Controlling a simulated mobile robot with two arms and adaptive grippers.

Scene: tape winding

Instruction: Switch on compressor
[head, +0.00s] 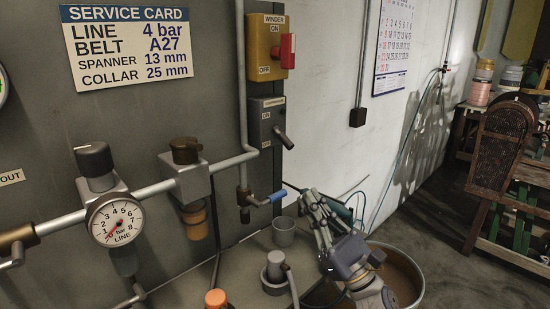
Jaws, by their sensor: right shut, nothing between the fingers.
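The compressor switch (263,124) is a dark grey box on the panel's right edge, with a small ON label on its face. Its lever (284,139) sticks out to the right and slants downward. My right gripper (312,197) is below and to the right of the lever, clear of it. Its fingers point up and to the left; they are shut and empty. My left gripper is not in view.
The yellow winder switch (263,48) with a red handle is above. A blue-handled valve (271,199) juts out left of my right gripper. The line gauge (116,220) is at left. A grey cup (284,231) and a round bin (408,273) are nearby.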

